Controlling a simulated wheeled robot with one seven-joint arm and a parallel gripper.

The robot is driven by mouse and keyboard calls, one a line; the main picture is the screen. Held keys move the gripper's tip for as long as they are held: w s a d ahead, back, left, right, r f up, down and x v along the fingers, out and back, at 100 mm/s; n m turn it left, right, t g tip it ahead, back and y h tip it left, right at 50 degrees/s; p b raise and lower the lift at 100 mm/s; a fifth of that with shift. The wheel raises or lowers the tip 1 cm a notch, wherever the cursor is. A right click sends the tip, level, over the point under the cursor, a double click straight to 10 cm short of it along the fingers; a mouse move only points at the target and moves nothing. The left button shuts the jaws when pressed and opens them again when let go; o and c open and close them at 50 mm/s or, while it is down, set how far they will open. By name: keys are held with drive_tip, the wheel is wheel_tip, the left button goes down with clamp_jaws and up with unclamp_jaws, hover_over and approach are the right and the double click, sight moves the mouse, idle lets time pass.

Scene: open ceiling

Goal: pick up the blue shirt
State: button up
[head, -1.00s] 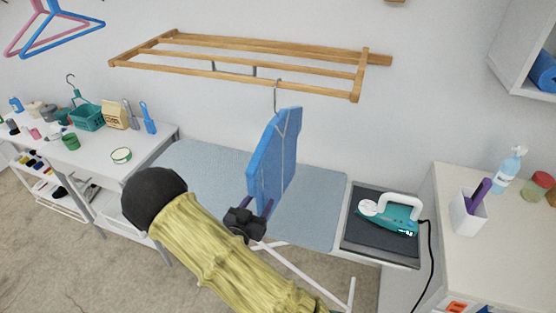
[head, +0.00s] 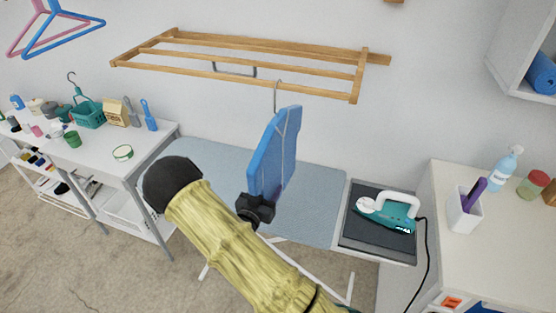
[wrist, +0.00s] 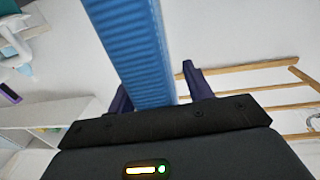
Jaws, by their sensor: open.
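The blue shirt (head: 274,155) hangs from a hook on the wooden rack, above the ironing board. It is seen nearly edge-on as a flat, ribbed blue panel. My gripper (head: 259,195) is at the lower edge of the shirt in the head view; its fingers are mostly hidden there. In the wrist view, my gripper (wrist: 158,90) has its two dark purple fingers apart, with the blue shirt (wrist: 140,45) passing between them. The shirt lies closer to the left finger, and a gap shows at the right finger. I cannot tell whether either finger touches it.
The wooden rack (head: 250,75) is on the wall above. The pale blue ironing board (head: 318,205) lies below, with a teal iron (head: 388,212) at its right end. A white table (head: 95,150) with several items stands left, and a white counter (head: 510,230) right.

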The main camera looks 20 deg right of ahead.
clamp_jaws()
drive_tip(key=shift+r, duration=0.2)
drive_tip(key=shift+r+b, duration=0.45)
drive_tip(key=shift+r, duration=0.5)
drive_tip(key=r+b+v, duration=0.1)
drive_tip(key=b+v, duration=0.3)
drive_tip(key=v, duration=1.4)
drive_tip(key=shift+r+b, duration=0.15)
drive_tip(key=shift+b, duration=0.2)
